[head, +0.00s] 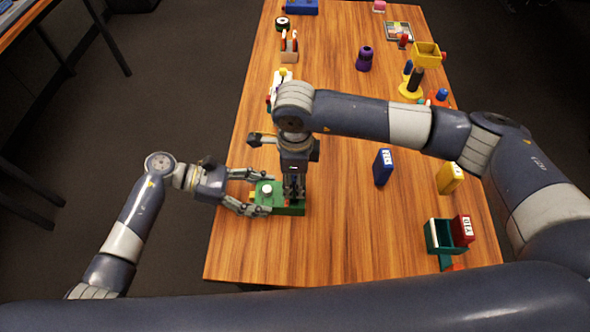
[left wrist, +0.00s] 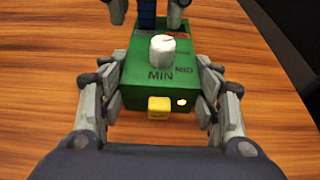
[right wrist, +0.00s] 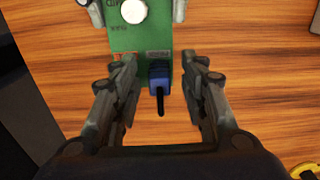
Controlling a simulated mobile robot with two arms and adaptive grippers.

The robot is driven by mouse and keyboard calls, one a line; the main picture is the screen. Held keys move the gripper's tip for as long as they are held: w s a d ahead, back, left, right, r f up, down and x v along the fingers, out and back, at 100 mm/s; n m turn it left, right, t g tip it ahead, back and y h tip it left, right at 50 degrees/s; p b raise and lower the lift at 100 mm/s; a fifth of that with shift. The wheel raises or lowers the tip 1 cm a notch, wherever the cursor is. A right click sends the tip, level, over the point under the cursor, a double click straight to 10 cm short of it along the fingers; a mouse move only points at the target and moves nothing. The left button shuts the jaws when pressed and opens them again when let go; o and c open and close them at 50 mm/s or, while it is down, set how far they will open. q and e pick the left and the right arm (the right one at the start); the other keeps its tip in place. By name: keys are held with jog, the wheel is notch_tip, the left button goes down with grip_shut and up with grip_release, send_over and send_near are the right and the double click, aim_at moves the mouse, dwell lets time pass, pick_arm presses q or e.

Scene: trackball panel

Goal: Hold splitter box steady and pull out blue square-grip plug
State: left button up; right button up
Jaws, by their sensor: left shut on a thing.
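The green splitter box (head: 262,188) lies on the wooden table with a white knob (left wrist: 162,48) on top and a yellow square part (left wrist: 159,107) on its near end in the left wrist view. My left gripper (left wrist: 163,95) is shut on the box, one finger along each side. The blue plug (right wrist: 160,75) is in the box's opposite end, with a black cable end pointing away from the box. My right gripper (right wrist: 158,88) is open, its fingers on both sides of the plug with gaps visible. The plug is mostly hidden by this gripper in the head view.
A purple bottle (head: 364,58) and other items are farther back. Bare table lies between the splitter box and the blue box.

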aim_at(295, 177)
jog(key=shift+f, duration=0.1)
grip_shut()
jog(key=c, duration=0.7)
grip_release()
grip_shut()
jog(key=shift+r, duration=0.45)
jog(key=shift+r, duration=1.05)
jog(key=shift+r, duration=0.1)
jog(key=shift+r, duration=2.7)
